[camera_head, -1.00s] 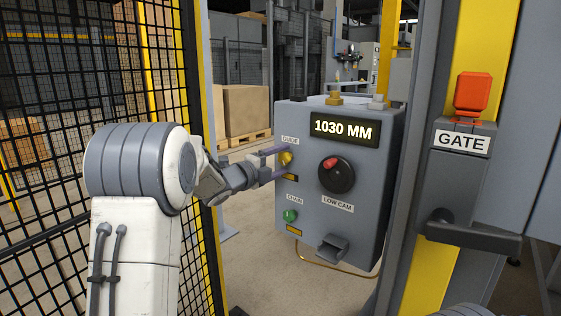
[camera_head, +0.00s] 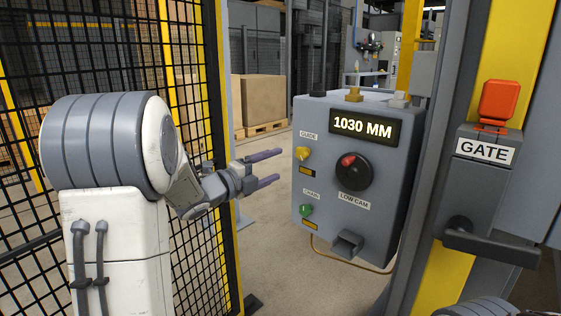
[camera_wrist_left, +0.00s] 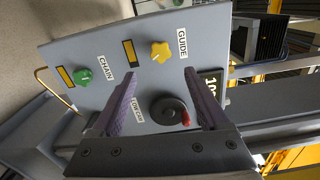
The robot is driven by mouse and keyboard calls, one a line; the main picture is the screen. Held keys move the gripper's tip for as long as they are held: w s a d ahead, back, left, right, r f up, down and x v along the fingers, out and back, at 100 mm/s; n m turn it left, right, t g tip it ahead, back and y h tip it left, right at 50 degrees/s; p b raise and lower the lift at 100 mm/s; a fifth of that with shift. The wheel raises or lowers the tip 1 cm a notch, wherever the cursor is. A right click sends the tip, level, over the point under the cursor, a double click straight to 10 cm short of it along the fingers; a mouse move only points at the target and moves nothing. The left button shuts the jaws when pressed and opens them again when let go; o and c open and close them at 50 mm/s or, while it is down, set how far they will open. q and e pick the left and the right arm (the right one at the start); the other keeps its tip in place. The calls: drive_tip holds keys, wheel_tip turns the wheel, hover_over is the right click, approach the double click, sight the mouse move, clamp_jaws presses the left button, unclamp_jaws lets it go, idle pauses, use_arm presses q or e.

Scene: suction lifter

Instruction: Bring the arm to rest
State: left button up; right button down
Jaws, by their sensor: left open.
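My left gripper (camera_head: 268,168) is open and empty, to the left of the grey control box and apart from it. Its purple fingers also show in the left wrist view (camera_wrist_left: 165,98), with the box face beyond them. The control box (camera_head: 375,230) has a display reading 1030 MM (camera_head: 362,127), a yellow GUIDE knob (camera_head: 302,153), a green CHAIN knob (camera_head: 306,210) and a black LOW CAM dial (camera_head: 355,172) with a red pointer. In the left wrist view the yellow knob (camera_wrist_left: 160,51) and green knob (camera_wrist_left: 83,75) are both clear of the fingers. My right gripper is not in view.
A black mesh fence with a yellow post (camera_head: 217,120) stands close by my left arm. At right, a gate unit (camera_head: 480,180) has an orange block (camera_head: 500,102) and a dark handle (camera_head: 490,245). Cardboard boxes (camera_head: 262,102) stand on a pallet behind.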

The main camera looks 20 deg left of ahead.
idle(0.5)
use_arm(q)
drive_tip(key=s+d+f+n+g+y+p, duration=0.1)
drive_tip(key=s+d+f+n+g+y, duration=0.1)
drive_tip(key=s+d+f+n+g, duration=0.5)
drive_tip(key=s+d+f+n+g+y+p, duration=0.1)
drive_tip(key=s+d+f+n+y, duration=0.3)
drive_tip(key=d, duration=0.8)
drive_tip(key=s+d+f+n+g+p, duration=0.1)
drive_tip(key=s+d+f+n+g, duration=0.3)
drive_tip(key=s, duration=0.9)
drive_tip(key=s+d+r+n+g+p, duration=0.1)
drive_tip(key=s+g, duration=0.4)
drive_tip(key=s, duration=0.8)
wheel_tip(320, 180, up, 36)
drive_tip(key=w+p, duration=0.1)
drive_tip(key=p, duration=3.5)
drive_tip(key=shift+d+r+h+p, duration=0.15)
drive_tip(key=shift+r+h+p, duration=0.1)
drive_tip(key=shift+h+p, duration=0.15)
